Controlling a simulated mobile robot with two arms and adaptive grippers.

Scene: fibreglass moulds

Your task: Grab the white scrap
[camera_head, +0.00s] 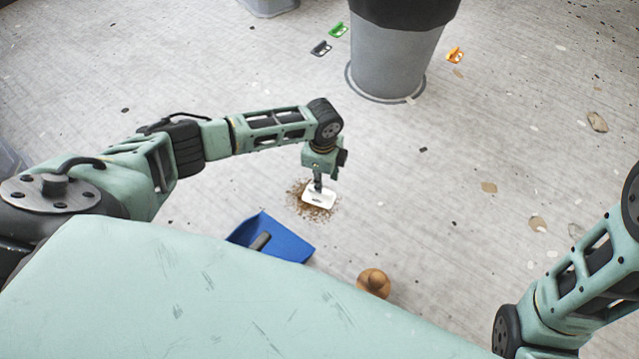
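The white scrap (319,199) is a small pale piece on the floor, in the middle of the head view. It lies on a patch of brown crumbs (298,203). My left arm reaches in from the left, and its gripper (318,187) points down right at the scrap. The dark fingertips overlap the scrap's upper edge. They are too small to show whether they are open or closed on it. My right arm shows at the right edge, but its gripper is out of view.
A blue dustpan (290,244) and a brown round knob-like object (373,283) lie nearer me. A grey bin (388,62) with a black liner stands behind. Green (338,30), dark (320,48) and orange (455,55) pieces lie near it. Floor at right is mostly open, with scattered flakes.

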